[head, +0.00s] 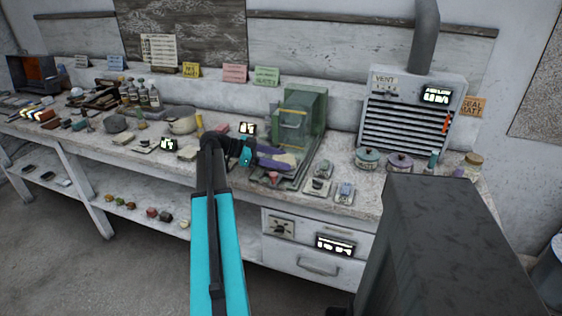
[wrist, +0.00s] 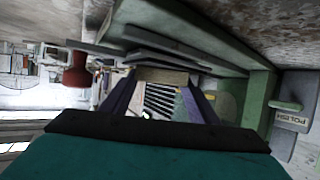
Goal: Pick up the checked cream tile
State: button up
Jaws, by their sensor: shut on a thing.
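My gripper (head: 274,158) reaches to the front of the green-framed clear case on the bench. Its purple fingers also show in the wrist view (wrist: 163,88). They are shut on a small cream tile (wrist: 162,76), seen nearly edge-on between the fingertips. Its checks cannot be made out. In the head view the fingers partly hide what they hold. The wrist view shows the tile close to the green frame, and I cannot tell whether they touch.
The green case (head: 304,112) stands close around my gripper. A vent unit (head: 412,110) and lidded pots (head: 368,159) are to its right. A POLISH label (wrist: 292,118) is at right in the wrist view. Bottles and tools crowd the left.

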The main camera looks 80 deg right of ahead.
jog(key=shift+r+b, duration=0.3)
jog(key=shift+r, duration=1.1)
jog(key=shift+s+a+r, duration=0.15)
jog(key=shift+a+r, duration=0.2)
jog(key=shift+a, duration=0.1)
jog(key=s+a+r+b, duration=0.1)
jog(key=s+a+b, duration=0.1)
jog(key=a, duration=1.2)
jog(key=shift+s+a+r, duration=0.25)
jog(key=shift+s+a, duration=0.1)
jog(key=shift+s, duration=0.3)
notch_tip(320, 180, up, 2)
jog(key=shift+r+p, duration=0.15)
jog(key=shift+p, duration=1)
jog(key=shift+s, duration=0.15)
